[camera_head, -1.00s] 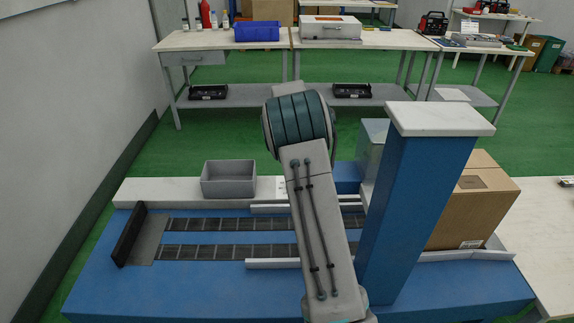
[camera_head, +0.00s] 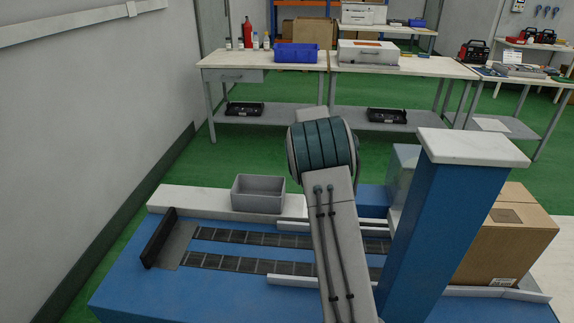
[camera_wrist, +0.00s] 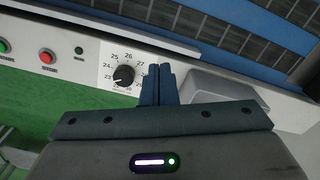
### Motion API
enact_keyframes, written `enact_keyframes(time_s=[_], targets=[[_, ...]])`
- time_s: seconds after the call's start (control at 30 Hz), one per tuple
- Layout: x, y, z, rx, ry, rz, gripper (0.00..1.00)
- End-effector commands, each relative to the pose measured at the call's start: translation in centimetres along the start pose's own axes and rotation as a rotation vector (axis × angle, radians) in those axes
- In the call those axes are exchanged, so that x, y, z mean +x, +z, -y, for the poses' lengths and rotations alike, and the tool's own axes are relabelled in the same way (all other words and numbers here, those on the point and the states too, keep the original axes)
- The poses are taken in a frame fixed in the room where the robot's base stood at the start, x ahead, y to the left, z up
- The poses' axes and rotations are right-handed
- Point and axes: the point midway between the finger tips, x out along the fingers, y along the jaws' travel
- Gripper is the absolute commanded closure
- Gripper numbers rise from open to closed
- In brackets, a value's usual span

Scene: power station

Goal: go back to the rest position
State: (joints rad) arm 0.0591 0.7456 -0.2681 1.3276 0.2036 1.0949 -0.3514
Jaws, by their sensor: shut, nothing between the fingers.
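My gripper (camera_wrist: 157,84) shows in the wrist view, with its two dark fingers together and nothing between them. Its fingertips appear over the pale panel strip, beside a dial with a black knob (camera_wrist: 124,75) and printed numbers around it. Whether the fingers touch the panel cannot be told. In the head view my arm rises in the middle and hides the gripper and part of the blue conveyor bench.
The blue bench (camera_head: 200,293) carries a grey bin (camera_head: 258,194), a blue post (camera_head: 428,235) and a cardboard box (camera_head: 505,240). Red (camera_wrist: 47,56) and green (camera_wrist: 4,45) buttons sit left of the dial. Worktables (camera_head: 264,60) stand behind, across open green floor.

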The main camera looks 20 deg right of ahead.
Motion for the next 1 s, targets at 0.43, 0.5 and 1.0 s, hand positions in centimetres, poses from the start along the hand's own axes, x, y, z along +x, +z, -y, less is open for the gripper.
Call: enact_keyframes(time_s=[0.43,0.5,1.0], targets=[[-9.3,5.4,3.0,0.033,-0.029,-0.054,1.00],[-11.5,7.3,3.9,0.038,-0.035,-0.067,1.00],[-22.1,22.5,10.3,0.036,-0.048,-0.164,1.00]])
